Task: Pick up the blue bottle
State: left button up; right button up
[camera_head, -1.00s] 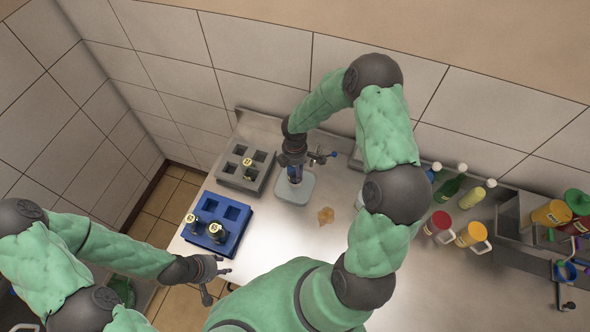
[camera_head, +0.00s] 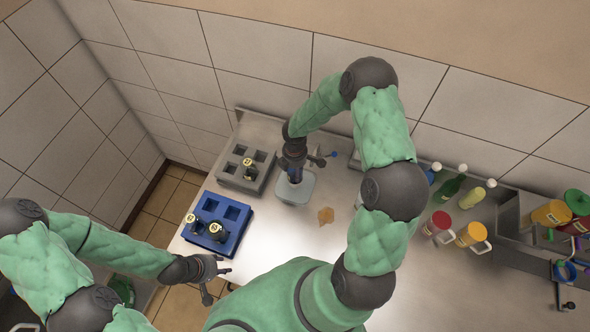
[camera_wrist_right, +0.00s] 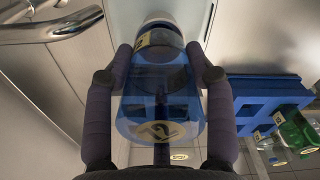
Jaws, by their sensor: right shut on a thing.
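A translucent blue bottle (camera_wrist_right: 160,97) with a white rim and a round label fills the space between the fingers of my right gripper (camera_wrist_right: 160,85) in the right wrist view. The fingers are shut on its sides. In the head view my right gripper (camera_head: 294,168) is over a pale grey tray (camera_head: 296,192) and hides most of the bottle. I cannot tell whether the bottle touches the tray. Another blue bottle (camera_head: 432,174) with a white cap stands at the right near the wall. My left gripper (camera_head: 217,280) is open and empty, beyond the counter's left front edge.
A blue rack (camera_head: 232,213) with dark labelled bottles and a grey rack (camera_head: 233,178) with one bottle stand at the left. An orange lump (camera_head: 326,215) lies mid-counter. Green and yellow bottles and lidded jugs (camera_head: 472,234) stand at the right, with a wall behind.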

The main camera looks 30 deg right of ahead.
jog(key=shift+r, duration=0.45)
notch_tip(320, 180, up, 3)
jog(key=shift+s+f+p, duration=0.1)
jog(key=shift+p, duration=1.1)
jog(key=s+a+r+p, duration=0.3)
jog(key=s+r, duration=0.3)
jog(key=r, duration=0.1)
jog(key=s+a+r+p, duration=0.3)
jog(key=s+a+r, duration=0.1)
jog(key=r, duration=0.4)
jog(key=shift+s+a+r+p, duration=0.2)
jog(key=shift+s+p, duration=0.15)
jog(key=shift+s, duration=0.55)
